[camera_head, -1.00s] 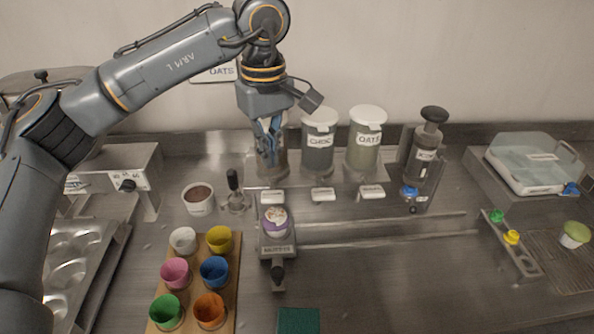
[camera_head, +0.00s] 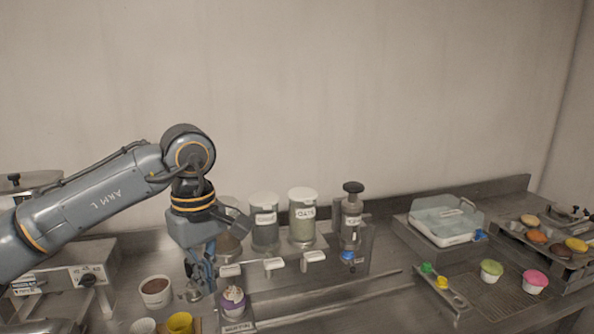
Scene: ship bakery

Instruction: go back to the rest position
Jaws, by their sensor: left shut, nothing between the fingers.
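My left gripper (camera_head: 201,277) points down over the counter, shut and empty. It is in front of the jar row, between a cup of brown filling (camera_head: 156,291) on its left and a purple cupcake (camera_head: 233,301) on its right. My left arm comes in from the left edge and bends down at the elbow. The gripper partly hides a small metal tool behind it. My right gripper is not in view.
Lidded jars (camera_head: 302,219) and a dark-topped dispenser (camera_head: 352,221) stand along the wall. A clear-lidded box (camera_head: 446,222) sits right of them. Green (camera_head: 491,270) and pink (camera_head: 535,282) cups stand at the right.

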